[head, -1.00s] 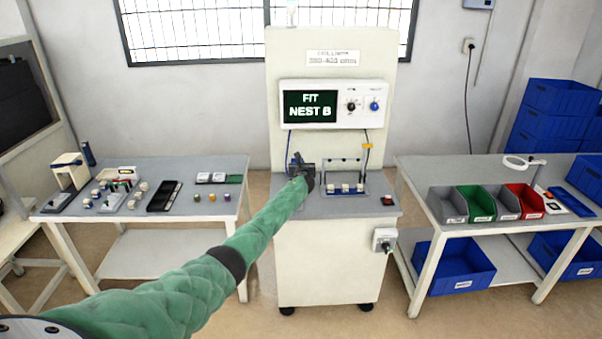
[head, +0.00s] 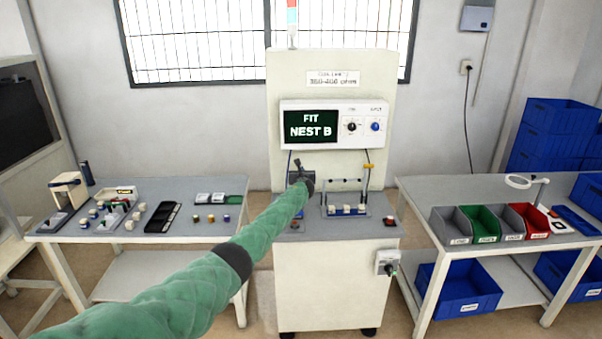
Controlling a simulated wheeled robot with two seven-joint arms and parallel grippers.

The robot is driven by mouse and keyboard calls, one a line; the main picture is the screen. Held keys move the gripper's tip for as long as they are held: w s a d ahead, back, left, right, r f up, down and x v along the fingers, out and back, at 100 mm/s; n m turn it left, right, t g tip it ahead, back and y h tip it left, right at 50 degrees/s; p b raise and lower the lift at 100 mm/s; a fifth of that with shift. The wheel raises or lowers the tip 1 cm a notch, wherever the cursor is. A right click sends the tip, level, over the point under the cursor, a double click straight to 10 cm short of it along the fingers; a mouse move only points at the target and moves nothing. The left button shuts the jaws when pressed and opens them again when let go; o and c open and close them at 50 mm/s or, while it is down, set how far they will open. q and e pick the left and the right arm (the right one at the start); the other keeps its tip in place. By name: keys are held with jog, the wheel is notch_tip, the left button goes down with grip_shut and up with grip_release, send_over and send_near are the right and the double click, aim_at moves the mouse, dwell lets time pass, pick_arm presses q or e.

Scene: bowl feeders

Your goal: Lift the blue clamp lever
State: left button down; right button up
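The machine (head: 325,270) stands in the middle, with a fixture (head: 346,210) on its worktop holding several pale parts on a blue base. A small blue piece (head: 299,214) shows beside my green arm, left of the fixture. I cannot tell whether it is the clamp lever; no clear lever shape shows, and my arm hides part of that area. My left gripper (head: 299,172) is dark and appears above the left side of the worktop, in front of the back panel. Its fingers are too small and dark to tell open from shut. My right gripper is out of view.
The screen (head: 310,125) reads "FIT NEST B". A red button (head: 389,221) sits at the worktop's right. The left table (head: 180,230) carries small parts and trays. The right table (head: 415,193) holds grey, green and red bins. Floor gaps separate the tables from the machine.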

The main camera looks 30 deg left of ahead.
pick_arm(q)
jog(key=shift+a+f, duration=0.1)
jog(key=shift+f, duration=0.05)
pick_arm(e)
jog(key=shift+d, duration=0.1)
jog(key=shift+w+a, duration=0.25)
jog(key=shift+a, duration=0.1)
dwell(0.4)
